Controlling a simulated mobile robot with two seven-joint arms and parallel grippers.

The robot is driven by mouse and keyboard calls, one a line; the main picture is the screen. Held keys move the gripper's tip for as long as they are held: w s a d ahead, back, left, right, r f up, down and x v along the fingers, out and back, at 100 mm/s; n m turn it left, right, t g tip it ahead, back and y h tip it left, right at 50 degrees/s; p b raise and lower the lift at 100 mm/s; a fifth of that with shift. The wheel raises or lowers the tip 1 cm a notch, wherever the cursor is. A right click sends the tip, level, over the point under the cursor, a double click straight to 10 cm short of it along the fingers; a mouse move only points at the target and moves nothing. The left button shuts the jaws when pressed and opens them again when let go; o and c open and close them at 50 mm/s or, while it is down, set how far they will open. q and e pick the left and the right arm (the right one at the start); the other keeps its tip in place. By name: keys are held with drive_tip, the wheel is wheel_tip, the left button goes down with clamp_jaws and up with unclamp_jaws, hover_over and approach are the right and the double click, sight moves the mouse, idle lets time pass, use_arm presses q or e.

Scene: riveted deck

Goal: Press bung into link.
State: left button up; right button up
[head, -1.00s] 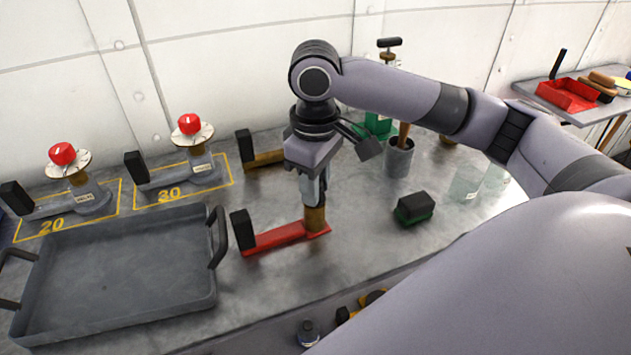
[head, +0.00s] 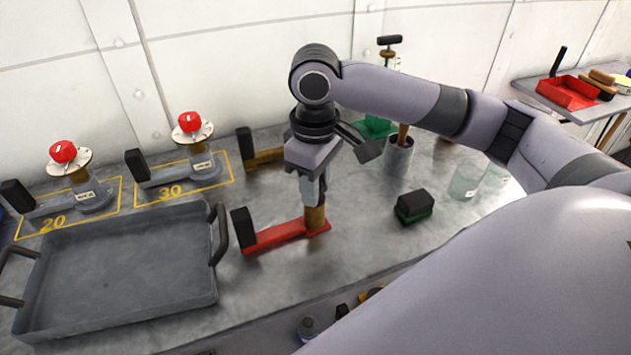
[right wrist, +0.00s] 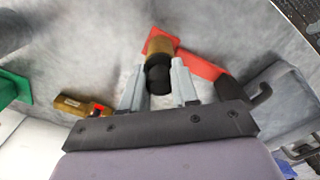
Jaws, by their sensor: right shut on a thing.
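The red link (head: 277,235) lies on the grey bench, with a black block at its left end and an upright brass-coloured socket (head: 316,218) at its right end. My right gripper (head: 315,201) points down right over that socket. In the right wrist view its fingers (right wrist: 158,72) are shut on a dark round bung (right wrist: 158,80). The bung lines up with the brass socket (right wrist: 161,43) and looks close to it or touching. I cannot tell how deep it sits. The red link also shows in the right wrist view (right wrist: 200,66). My left gripper is not in view.
A grey tray (head: 222,285) stands at the left front. Two red-topped fixtures (head: 190,145) stand behind it in marked boxes. A brass-coloured link (head: 268,158) lies behind the red one. A green-and-black block (head: 414,206), a grey cup (head: 399,160) and clear beakers (head: 465,184) are to the right.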

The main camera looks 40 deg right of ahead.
drive_tip(key=o, duration=1)
drive_tip(key=shift+c, duration=0.2)
drive_tip(key=shift+r+p, duration=0.35)
drive_tip(key=shift+r, duration=3.2)
